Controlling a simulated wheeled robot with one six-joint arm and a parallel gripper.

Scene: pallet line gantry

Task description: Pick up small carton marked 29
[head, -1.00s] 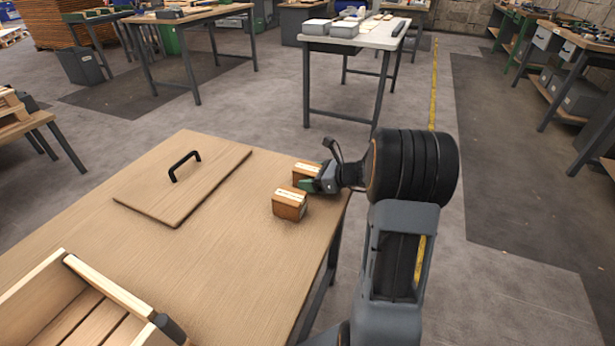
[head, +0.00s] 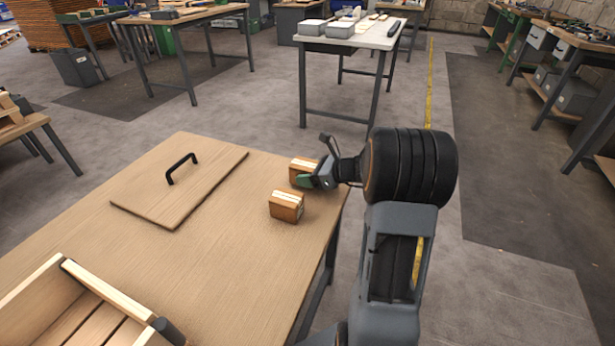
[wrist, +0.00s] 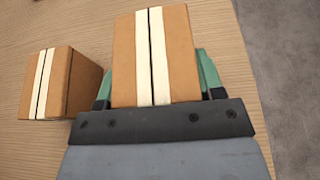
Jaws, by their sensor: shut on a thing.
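Two small brown cartons with pale tape strips are near the table's right edge. The farther carton (head: 302,169) is between the green fingers of my gripper (head: 304,180), which is shut on it. In the wrist view the held carton (wrist: 155,55) fills the space between both fingers, with my gripper (wrist: 154,85) on its two sides. The nearer carton (head: 286,206) stands apart from it on the table; it also shows at the left in the wrist view (wrist: 60,84). No number can be read on either carton. I cannot tell whether the held carton touches the table.
The wooden table (head: 215,255) carries a flat wooden lid (head: 185,190) with a black handle and an open wooden crate (head: 95,290) at the front left. The table top between them is clear. Other workbenches stand farther back.

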